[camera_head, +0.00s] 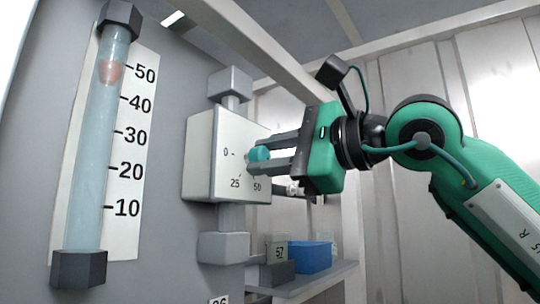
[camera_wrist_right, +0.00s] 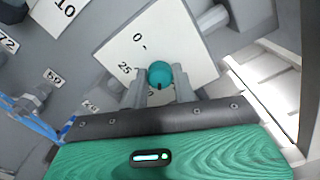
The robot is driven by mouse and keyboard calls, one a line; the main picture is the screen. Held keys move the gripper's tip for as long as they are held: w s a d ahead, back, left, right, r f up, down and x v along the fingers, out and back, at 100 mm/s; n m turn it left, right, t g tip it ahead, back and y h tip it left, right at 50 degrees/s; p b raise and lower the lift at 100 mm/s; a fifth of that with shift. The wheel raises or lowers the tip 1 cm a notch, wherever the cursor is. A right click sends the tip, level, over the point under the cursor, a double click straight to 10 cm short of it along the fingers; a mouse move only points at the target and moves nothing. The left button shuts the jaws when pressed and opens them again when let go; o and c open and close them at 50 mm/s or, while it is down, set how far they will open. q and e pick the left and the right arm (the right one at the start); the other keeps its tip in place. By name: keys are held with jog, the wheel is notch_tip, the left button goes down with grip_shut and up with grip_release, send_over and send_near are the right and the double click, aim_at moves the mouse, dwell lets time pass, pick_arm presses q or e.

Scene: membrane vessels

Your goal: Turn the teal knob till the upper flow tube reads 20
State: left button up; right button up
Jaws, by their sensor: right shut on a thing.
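The teal knob (camera_head: 259,154) sits on the white dial face (camera_head: 226,130) of a valve box marked 0, 25 and 50. My right gripper (camera_head: 262,157) is shut on the knob, one finger above and one below. In the right wrist view the knob (camera_wrist_right: 159,74) shows between the two fingertips, with a small dark mark at its lower edge. A flow tube (camera_head: 92,150) stands at the left before a scale marked 10 to 50. Its reddish float (camera_head: 109,72) is near the 50 mark. My left gripper is not in view.
A shelf (camera_head: 310,279) below the valve holds a blue bin (camera_head: 310,256) and a grey block labelled 57 (camera_head: 277,262). Grey pipe fittings (camera_head: 230,82) join the valve box above and below. A beam crosses overhead. In the wrist view, blue tubing (camera_wrist_right: 35,128) lies at the left.

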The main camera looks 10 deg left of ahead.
jog(key=o, duration=1)
jog(key=shift+s+d+f+b, duration=0.1)
jog(key=shift+s+d+b, duration=0.15)
jog(key=shift+d, duration=0.2)
jog(key=b+v, duration=0.4)
jog(key=v, duration=0.8)
jog(key=shift+d, duration=0.4)
jog(key=shift+s, duration=0.1)
